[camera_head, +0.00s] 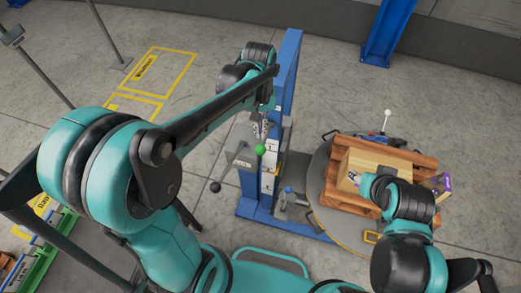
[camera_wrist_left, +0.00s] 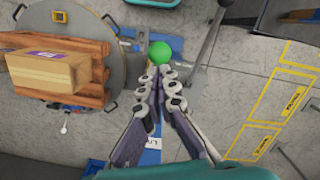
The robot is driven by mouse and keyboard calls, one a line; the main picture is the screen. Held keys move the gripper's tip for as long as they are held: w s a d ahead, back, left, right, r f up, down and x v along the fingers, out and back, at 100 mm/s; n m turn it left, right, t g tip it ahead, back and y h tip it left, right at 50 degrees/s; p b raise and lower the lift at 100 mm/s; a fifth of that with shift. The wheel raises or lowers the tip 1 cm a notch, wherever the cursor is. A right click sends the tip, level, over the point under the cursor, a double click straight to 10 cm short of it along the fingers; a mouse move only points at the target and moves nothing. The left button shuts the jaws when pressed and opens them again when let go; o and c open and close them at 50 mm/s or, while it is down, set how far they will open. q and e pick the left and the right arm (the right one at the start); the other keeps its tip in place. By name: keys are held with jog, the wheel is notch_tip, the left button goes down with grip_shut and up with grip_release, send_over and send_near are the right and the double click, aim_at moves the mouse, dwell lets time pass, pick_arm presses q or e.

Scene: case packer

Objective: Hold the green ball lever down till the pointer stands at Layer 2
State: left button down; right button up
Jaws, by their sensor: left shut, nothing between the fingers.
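The green ball (camera_head: 261,149) of the lever sits at the front of the blue post (camera_head: 290,75). My left gripper (camera_head: 262,136) is just above the ball, its fingers shut and empty. In the left wrist view, the green ball (camera_wrist_left: 160,53) lies just beyond the closed fingertips (camera_wrist_left: 160,72); I cannot tell whether they touch it. A white label strip (camera_head: 268,172) runs down the post beside the ball. The pointer and the layer marks are too small to read. My right arm is over the pallet area; its gripper does not show.
A wooden pallet (camera_head: 408,157) with a cardboard box (camera_head: 372,160) stands on a round turntable (camera_head: 318,190) right of the post. A black-knobbed lever (camera_head: 216,187) sticks out left of the post. A blue-knobbed lever (camera_head: 289,190) is at its right.

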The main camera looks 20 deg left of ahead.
aim_at(260, 145)
pick_arm(q)
jog(key=shift+s+d+f+b, duration=0.15)
jog(key=shift+f+b, duration=0.8)
jog(key=shift+f, duration=0.55)
jog(key=shift+s+a+f+b, duration=0.1)
jog(key=shift+f+b, duration=0.85)
jog(key=shift+f, duration=0.55)
